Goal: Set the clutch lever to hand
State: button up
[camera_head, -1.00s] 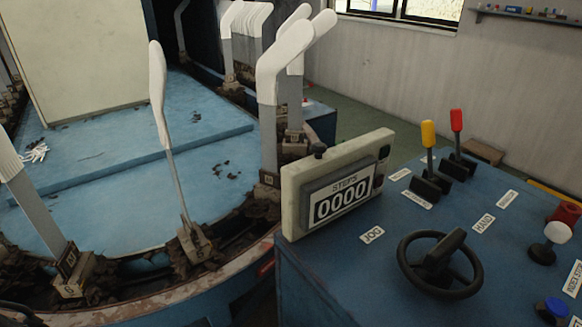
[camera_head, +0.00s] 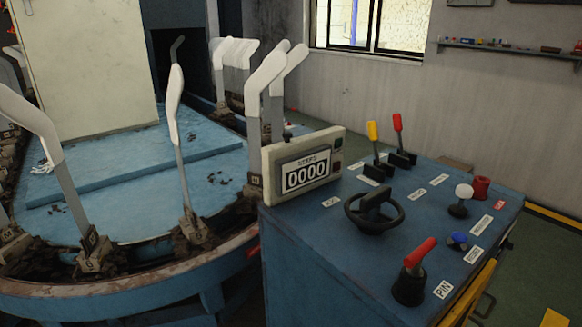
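A yellow-handled lever (camera_head: 373,130) and a red-handled lever (camera_head: 398,122) rise from black slotted bases at the back of the blue control console (camera_head: 310,240). Both lean slightly left at the top. Small white labels lie around them, including a label (camera_head: 417,194) that reads HAND in the earlier view; it is too small to read now. Another red-handled lever (camera_head: 420,253) tilts up to the right at the front, beside a label reading PIN (camera_head: 442,289). I cannot tell which lever is the clutch. My gripper is not in view.
The console also carries a black handwheel (camera_head: 375,211), a white knob (camera_head: 463,192), a red button (camera_head: 481,187), a blue button (camera_head: 457,240) and a counter box (camera_head: 300,163) reading 0000. A blue carousel with white sock boards (camera_head: 179,110) stands left. A yellow part (camera_head: 467,295) edges the console.

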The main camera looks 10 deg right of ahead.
aim_at(372, 125)
jog(key=k+z, duration=0.2)
jog(key=z, duration=0.3)
jog(key=k+l+z, duration=0.15)
jog(key=z, duration=0.35)
jog(key=l+z, duration=0.1)
jog(key=z, duration=1.45)
jog(key=i+j+z, duration=0.2)
jog(key=i, duration=1.15)
jog(key=i+u, duration=0.4)
jog(key=i, duration=0.25)
jog(key=i+l+u, duration=0.15)
jog(key=i+u, duration=0.2)
jog(key=i, duration=0.3)
jog(key=i+j+u, duration=0.1)
jog(key=i+u, duration=0.35)
jog(key=i, duration=0.15)
jog(key=i+l+u, duration=0.15)
jog(key=i+u, duration=0.3)
jog(key=i, duration=0.2)
jog(key=i+l+u, duration=0.15)
jog(key=i+u, duration=0.3)
jog(key=i, duration=0.95)
jog(key=i+u, duration=0.15)
jog(key=u, duration=0.3)
jog(key=i+u, duration=0.15)
jog(key=u, duration=0.3)
jog(key=i+l+u, duration=0.1)
jog(key=u, duration=1.65)
